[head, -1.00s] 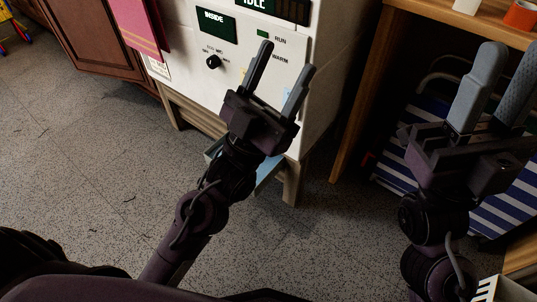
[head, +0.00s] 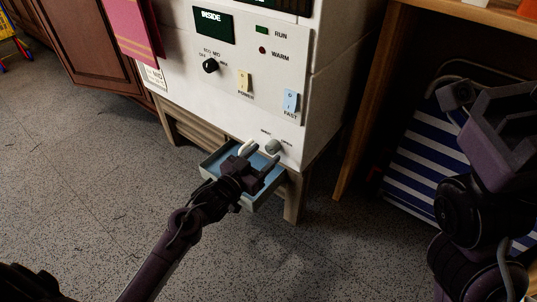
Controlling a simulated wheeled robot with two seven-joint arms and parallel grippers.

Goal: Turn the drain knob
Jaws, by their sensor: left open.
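The drain knob is most likely the small grey round knob (head: 273,146) low on the white machine's front, between two small labels too tiny to read. My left gripper (head: 260,152) is open just below and left of this knob, its fingers pointing up toward the panel. The right fingertip is close to the knob; I cannot tell whether it touches. No finger hides the knob fully. My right gripper (head: 500,115) is at the right edge, away from the machine, with its fingers not clearly visible.
A blue-grey open tray (head: 270,195) juts out under the machine (head: 325,95), beneath my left gripper. Above are a black dial (head: 211,66), a yellow power switch (head: 243,81) and a blue fast switch (head: 290,101). A wooden shelf (head: 366,110) stands right.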

